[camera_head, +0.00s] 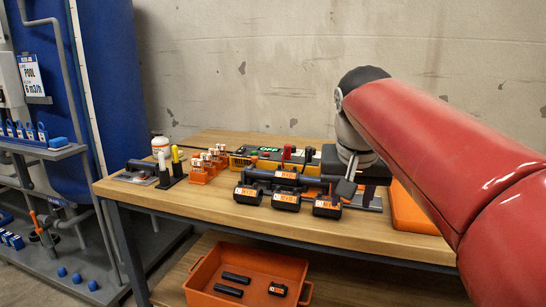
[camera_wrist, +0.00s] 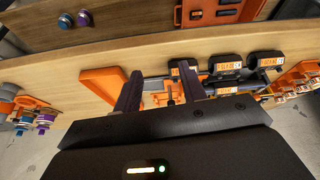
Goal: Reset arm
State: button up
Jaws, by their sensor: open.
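My gripper (camera_wrist: 160,95) shows in the wrist view with its two dark fingers spread apart and nothing between them. It is above the workbench (camera_head: 400,236), over its right part. In the head view my red arm reaches in from the right, and the gripper (camera_head: 350,188) is partly hidden behind the wrist. Several black blocks with orange labels (camera_head: 286,200) stand just left of the gripper. An orange tray (camera_head: 412,212) lies to its right, partly hidden by my arm.
An orange crate (camera_head: 205,272) with dark parts is on the lower shelf. A blue panel rig (camera_head: 50,100) stands far left.

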jog(key=s+d+f+n+t+y, duration=0.1)
jog(key=s+f+n, duration=0.1)
jog(key=s+f, duration=1.6)
jog(key=shift+d+f, duration=0.15)
jog(key=shift+f, duration=0.2)
